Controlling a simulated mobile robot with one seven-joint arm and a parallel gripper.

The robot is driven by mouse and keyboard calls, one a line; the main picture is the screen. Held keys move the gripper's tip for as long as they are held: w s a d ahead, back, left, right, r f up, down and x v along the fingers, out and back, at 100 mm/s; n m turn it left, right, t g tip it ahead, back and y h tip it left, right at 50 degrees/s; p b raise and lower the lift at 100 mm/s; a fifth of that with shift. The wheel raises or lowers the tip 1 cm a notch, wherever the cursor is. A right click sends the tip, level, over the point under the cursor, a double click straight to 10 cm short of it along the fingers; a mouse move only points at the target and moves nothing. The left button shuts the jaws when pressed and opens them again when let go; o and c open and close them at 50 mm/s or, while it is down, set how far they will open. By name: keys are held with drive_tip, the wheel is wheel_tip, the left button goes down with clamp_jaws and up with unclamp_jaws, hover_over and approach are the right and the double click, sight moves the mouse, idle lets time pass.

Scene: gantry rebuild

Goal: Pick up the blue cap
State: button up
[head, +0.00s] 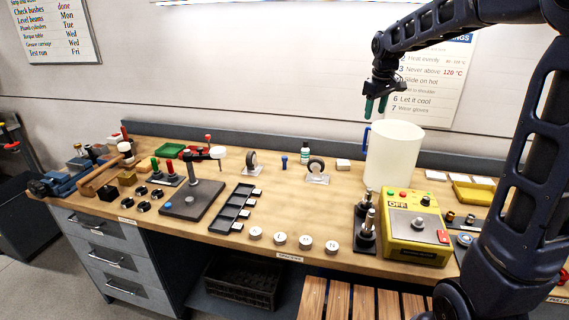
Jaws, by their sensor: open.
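My gripper (375,106) hangs in the air above the white jug, with its green fingertips apart and nothing between them. No blue cap can be made out for certain. My gripper is well above and apart from all of these.
The tall white jug (396,155) with a blue handle stands below my gripper. The yellow box (415,226) with switches stands in front of it. The middle of the wooden bench (325,212) has free room.

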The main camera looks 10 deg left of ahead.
drive_tip(key=w+a+f+n, duration=0.1)
drive_tip(key=w+a+f, duration=0.15)
drive_tip(key=a, duration=0.25)
drive_tip(key=w+a+f+n, duration=0.2)
drive_tip(key=w+a, duration=0.2)
drive_tip(key=a, duration=0.1)
drive_tip(key=n+g, duration=0.2)
drive_tip(key=n, duration=0.3)
approach(285, 156)
drive_tip(key=s, duration=0.1)
drive_tip(key=shift+s+d+f+n, duration=0.15)
drive_tip(key=shift+f+n, duration=0.15)
drive_tip(key=shift+f, duration=0.55)
wheel_tip(285, 156, down, 5)
drive_tip(key=shift+r, duration=0.1)
drive_tip(key=shift+w+a+f, duration=0.15)
drive_tip(key=shift+f, duration=0.75)
drive_tip(key=shift+w+a+f, duration=0.15)
drive_tip(key=shift+f, duration=0.8)
drive_tip(key=shift+w+a+f, duration=0.1)
drive_tip(key=shift+w+f, duration=0.1)
drive_tip(key=shift+f, duration=0.7)
drive_tip(key=c, duration=1.1)
drive_tip(key=shift+o, duration=0.2)
drive_tip(key=shift+r, duration=0.1)
